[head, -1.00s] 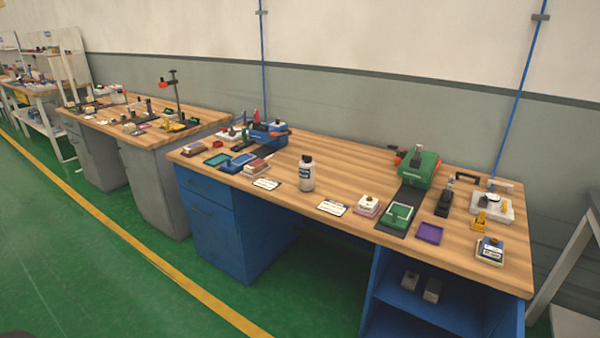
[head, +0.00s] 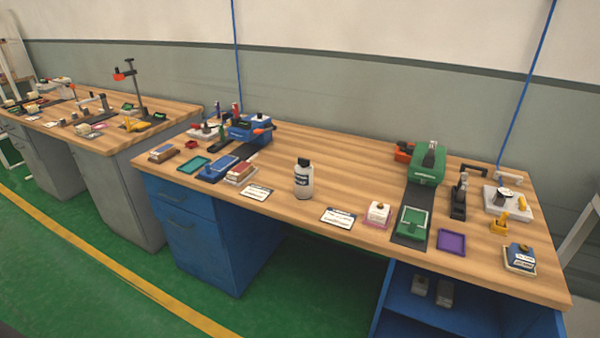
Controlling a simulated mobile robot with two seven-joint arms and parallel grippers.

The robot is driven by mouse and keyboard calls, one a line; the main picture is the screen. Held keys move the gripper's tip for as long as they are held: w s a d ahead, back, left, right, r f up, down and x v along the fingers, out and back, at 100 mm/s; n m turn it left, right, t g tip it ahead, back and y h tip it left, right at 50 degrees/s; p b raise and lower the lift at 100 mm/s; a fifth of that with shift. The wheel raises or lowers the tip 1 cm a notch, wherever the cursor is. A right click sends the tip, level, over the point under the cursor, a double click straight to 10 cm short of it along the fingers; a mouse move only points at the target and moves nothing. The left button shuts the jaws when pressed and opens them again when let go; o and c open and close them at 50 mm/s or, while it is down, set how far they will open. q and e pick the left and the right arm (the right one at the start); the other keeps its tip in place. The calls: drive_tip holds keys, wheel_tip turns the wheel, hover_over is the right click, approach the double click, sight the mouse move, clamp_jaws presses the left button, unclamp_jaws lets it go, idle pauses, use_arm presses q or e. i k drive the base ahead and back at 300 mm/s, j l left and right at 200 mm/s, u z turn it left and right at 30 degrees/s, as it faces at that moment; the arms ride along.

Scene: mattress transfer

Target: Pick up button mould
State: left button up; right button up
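I cannot tell for certain which item is the button mould. A small white block with a brown knob (head: 378,213) stands on a pinkish base near the front middle of the workbench. A blue and white block with a dark knob (head: 520,257) sits at the front right corner. A green machine (head: 427,164) stands at the back right, with a green-framed plate (head: 412,222) on the dark strip before it. A blue machine (head: 250,128) stands at the back left, with a blue plate (head: 220,167) before it. Neither of my grippers is in view.
The wooden workbench (head: 330,185) has blue drawers (head: 190,220) under its left end and a blue open shelf (head: 400,312) under its right. A purple tray (head: 451,241) lies at right. Green floor (head: 300,270) is clear in front.

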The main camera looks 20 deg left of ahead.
sight(302, 178)
drive_tip(key=i+j, duration=0.1)
drive_tip(key=i, duration=0.5)
drive_tip(key=i+z, duration=0.15)
drive_tip(key=i, duration=0.45)
drive_tip(key=i+l, duration=0.2)
drive_tip(key=i, duration=0.3)
